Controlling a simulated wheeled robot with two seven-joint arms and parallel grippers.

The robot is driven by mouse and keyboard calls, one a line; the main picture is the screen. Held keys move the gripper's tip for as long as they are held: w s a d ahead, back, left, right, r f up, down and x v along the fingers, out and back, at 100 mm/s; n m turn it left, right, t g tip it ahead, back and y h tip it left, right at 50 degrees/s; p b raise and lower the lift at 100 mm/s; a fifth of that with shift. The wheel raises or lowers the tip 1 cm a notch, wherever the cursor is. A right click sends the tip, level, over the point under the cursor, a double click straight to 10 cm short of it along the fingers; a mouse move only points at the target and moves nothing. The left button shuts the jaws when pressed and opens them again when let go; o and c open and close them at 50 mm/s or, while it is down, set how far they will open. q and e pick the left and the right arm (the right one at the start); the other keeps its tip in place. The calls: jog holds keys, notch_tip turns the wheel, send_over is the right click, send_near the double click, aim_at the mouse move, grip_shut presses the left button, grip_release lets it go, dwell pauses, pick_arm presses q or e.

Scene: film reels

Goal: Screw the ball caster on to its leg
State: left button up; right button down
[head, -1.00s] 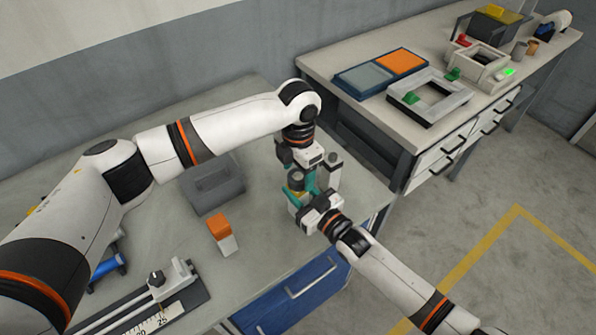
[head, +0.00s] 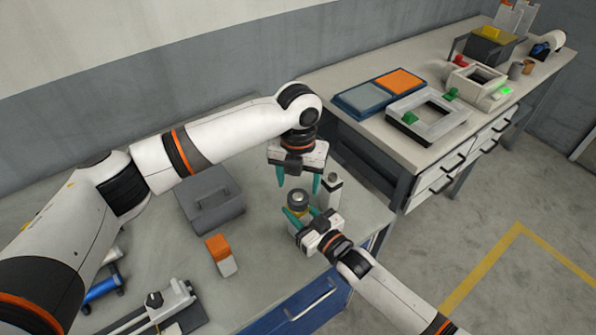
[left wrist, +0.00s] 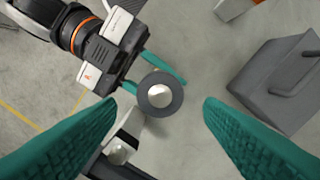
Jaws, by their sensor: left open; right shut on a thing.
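The ball caster (head: 298,198), a dark grey ring around a pale ball, sits on top of a yellowish leg (head: 296,210). In the left wrist view the caster (left wrist: 160,96) faces the camera and hides the leg. How far the thread is engaged cannot be seen. My right gripper (head: 304,214) is shut on the leg, its teal fingers on either side, and holds it upright; its fingers also show in the left wrist view (left wrist: 157,78). My left gripper (head: 298,185) is open and empty, pointing down just above the caster, with its fingertips apart from it.
A white post with a grey top (head: 330,190) stands close beside the caster. A grey box with a handle (head: 211,200) and an orange-and-white block (head: 221,255) are to the left on the table. A second bench with trays (head: 375,92) stands at the back right.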

pick_arm(q)
jog(key=n, duration=0.7)
jog(key=shift+r, duration=0.25)
jog(key=n, duration=0.7)
jog(key=shift+r, duration=0.15)
jog(key=n, duration=0.7)
jog(key=shift+r+n, duration=0.2)
jog(key=shift+n, duration=0.1)
jog(key=n, duration=0.7)
jog(key=shift+r, duration=0.2)
jog(key=n, duration=0.4)
jog(key=shift+r+n, duration=0.1)
jog(key=shift+n, duration=0.2)
jog(key=n, duration=0.4)
jog(key=shift+r+n, duration=0.15)
jog(key=shift+n, duration=0.25)
jog(key=n, duration=0.4)
jog(key=shift+r, duration=0.1)
jog(key=n, duration=0.4)
jog(key=shift+r, duration=0.1)
